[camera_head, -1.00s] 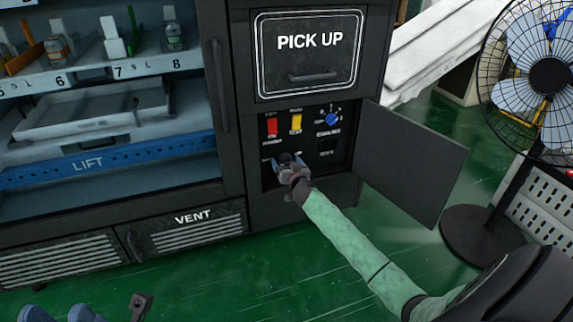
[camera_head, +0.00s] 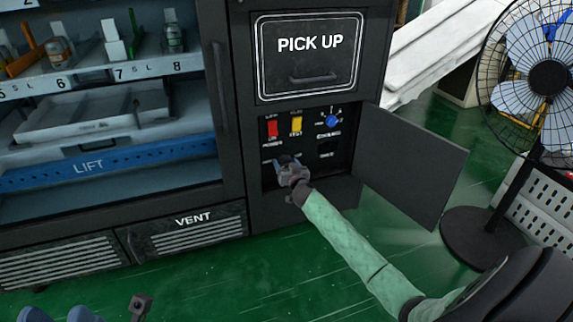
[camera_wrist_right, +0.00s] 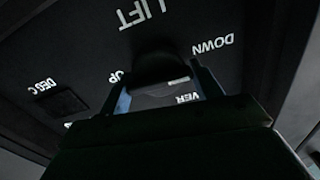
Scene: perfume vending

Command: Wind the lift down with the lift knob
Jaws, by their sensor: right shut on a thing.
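The lift knob (camera_wrist_right: 155,62) is a dark round knob under the upside-down word LIFT in the right wrist view, with UP and DOWN marked on either side. My right gripper (camera_head: 283,165) is at the lower left of the open control panel (camera_head: 309,162). It is shut on the knob, seen between its fingers (camera_wrist_right: 160,92) in the right wrist view; in the head view the gripper hides it. The lift (camera_head: 100,163) is a blue bar marked LIFT behind the machine's front at left.
The panel's door (camera_head: 412,165) stands open to the right. A red switch (camera_head: 272,129), yellow switch (camera_head: 296,124) and blue dial (camera_head: 332,120) sit above the gripper. A fan (camera_head: 545,80) stands at right. The green floor in front is clear.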

